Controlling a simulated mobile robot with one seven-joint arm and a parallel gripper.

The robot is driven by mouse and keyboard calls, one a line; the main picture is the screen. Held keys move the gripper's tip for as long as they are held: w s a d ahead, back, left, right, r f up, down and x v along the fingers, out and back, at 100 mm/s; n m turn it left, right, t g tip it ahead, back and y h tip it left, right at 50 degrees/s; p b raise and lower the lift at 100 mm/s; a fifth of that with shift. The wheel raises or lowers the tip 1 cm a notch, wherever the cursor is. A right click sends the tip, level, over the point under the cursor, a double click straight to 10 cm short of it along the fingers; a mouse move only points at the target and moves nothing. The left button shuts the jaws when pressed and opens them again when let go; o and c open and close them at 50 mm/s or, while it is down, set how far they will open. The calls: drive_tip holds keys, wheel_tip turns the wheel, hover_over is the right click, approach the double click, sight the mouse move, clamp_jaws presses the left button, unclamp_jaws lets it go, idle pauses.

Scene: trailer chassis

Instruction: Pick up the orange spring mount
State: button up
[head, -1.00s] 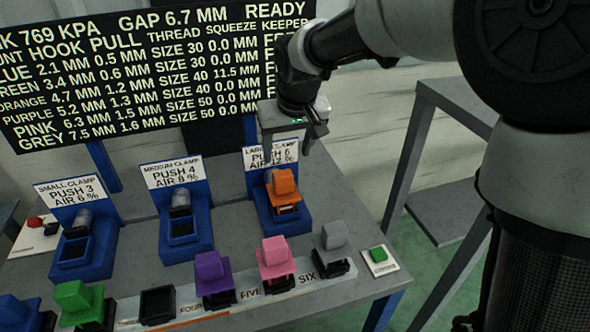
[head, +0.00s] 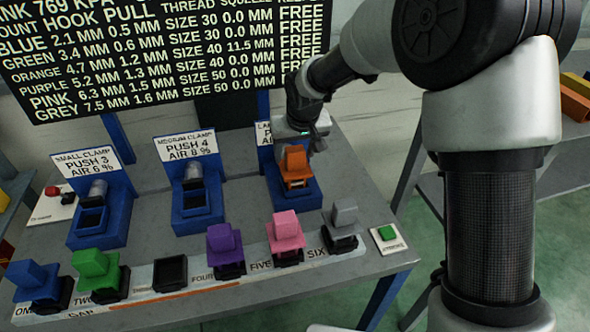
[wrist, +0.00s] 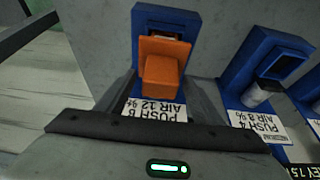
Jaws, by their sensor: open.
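The orange spring mount (head: 295,165) sits in the blue large clamp (head: 272,192) at the back right of the bench. In the wrist view the orange mount (wrist: 163,67) shows at upper middle, in front of the blue clamp's socket. My gripper (head: 308,150) is just behind and above the mount in the head view, partly hidden by it. In the wrist view my gripper's (wrist: 163,88) two grey fingers stand apart, one on each side of the mount's near part. I cannot tell whether they touch it.
The medium clamp (head: 197,203) and small clamp (head: 100,222) stand empty to the left. Along the front are blue (head: 36,280), green (head: 96,270), purple (head: 225,245), pink (head: 286,235) and grey (head: 345,217) mounts; one black holder (head: 171,273) is empty. A green button (head: 387,233) is at the right.

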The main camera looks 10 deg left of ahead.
drive_tip(key=shift+c, duration=0.2)
drive_tip(key=shift+r, duration=0.1)
clamp_jaws()
